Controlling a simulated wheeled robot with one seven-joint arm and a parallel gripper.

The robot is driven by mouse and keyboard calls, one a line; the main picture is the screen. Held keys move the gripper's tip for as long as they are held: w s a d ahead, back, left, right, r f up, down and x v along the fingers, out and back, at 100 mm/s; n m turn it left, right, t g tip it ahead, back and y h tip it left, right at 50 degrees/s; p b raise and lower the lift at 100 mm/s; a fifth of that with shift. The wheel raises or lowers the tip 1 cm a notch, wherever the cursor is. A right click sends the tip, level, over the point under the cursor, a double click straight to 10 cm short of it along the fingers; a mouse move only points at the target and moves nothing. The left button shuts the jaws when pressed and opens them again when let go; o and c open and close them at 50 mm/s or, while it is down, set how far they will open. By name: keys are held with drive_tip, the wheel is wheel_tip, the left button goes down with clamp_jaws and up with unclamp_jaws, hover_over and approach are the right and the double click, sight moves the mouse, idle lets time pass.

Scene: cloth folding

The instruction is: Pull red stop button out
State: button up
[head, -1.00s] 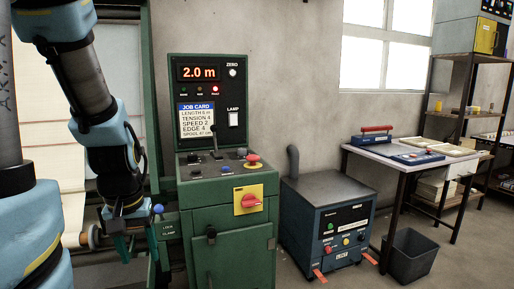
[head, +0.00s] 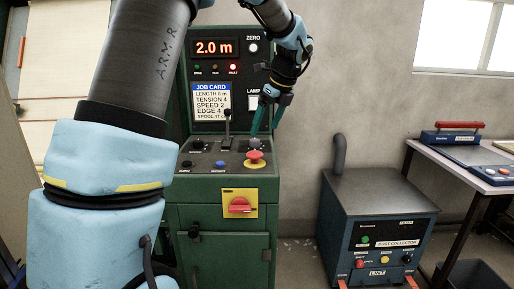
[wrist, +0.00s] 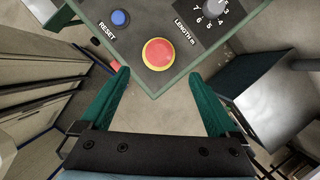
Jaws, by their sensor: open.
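The red stop button (head: 254,156) is a mushroom head on a yellow ring, at the right front of the green machine's sloped control panel (head: 208,171). In the wrist view the red button (wrist: 159,53) lies ahead of and between the fingertips, near the panel's corner. My gripper (head: 264,128) has green fingers pointing down, above and close to the button in the head view. In the wrist view my gripper (wrist: 160,85) is open with wide-apart fingers and nothing between them. The fingers appear apart from the button.
A blue RESET button (wrist: 120,18) and a LENGTH dial (wrist: 218,8) sit close to the red button. A lever (head: 227,125) stands on the panel. A red rotary switch (head: 239,206) is on the front below. A dust collector (head: 378,230) stands right.

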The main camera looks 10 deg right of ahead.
sight(255, 152)
drive_tip(key=p+x, duration=0.1)
drive_tip(key=x, duration=0.9)
drive_tip(key=shift+s, duration=0.1)
clamp_jaws()
idle(0.5)
drive_tip(key=shift+r+p, duration=0.1)
drive_tip(key=shift+p, duration=0.2)
